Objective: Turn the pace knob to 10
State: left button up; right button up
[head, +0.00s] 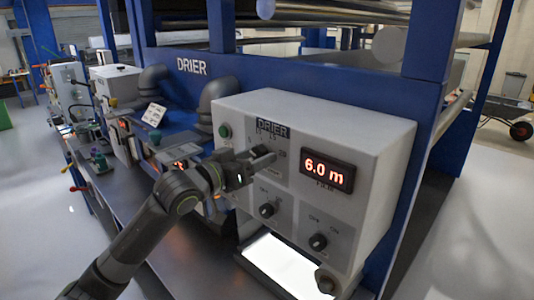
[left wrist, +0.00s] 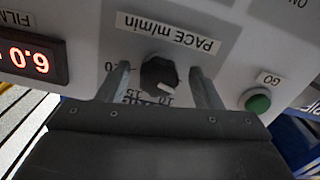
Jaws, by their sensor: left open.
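The pace knob (left wrist: 159,76) is dark and round, under a label "PACE m/min" (left wrist: 168,32) that appears upside down in the left wrist view. A white mark on the knob points toward its lower right edge in that view, near small scale numbers partly hidden by my gripper. My left gripper (left wrist: 160,70) is open, with one finger on each side of the knob and a visible gap to it. My right gripper is not in view.
The grey DRIER panel (head: 370,125) has a red display (head: 327,171) reading 6.0 m. A green GO button (left wrist: 258,102) is beside the knob; it also shows in the head view (head: 224,131). Two other knobs (head: 267,210) (head: 318,242) sit lower on the panel.

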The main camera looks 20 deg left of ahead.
pick_arm(q)
jog(key=shift+w+d, duration=0.1)
jog(key=shift+w, duration=0.05)
jog(key=shift+s+r, duration=0.15)
jog(key=shift+s, duration=0.1)
jog(key=shift+c, duration=0.3)
jog(key=shift+w, duration=0.1)
jog(key=c, duration=0.9)
jog(key=shift+c, duration=0.2)
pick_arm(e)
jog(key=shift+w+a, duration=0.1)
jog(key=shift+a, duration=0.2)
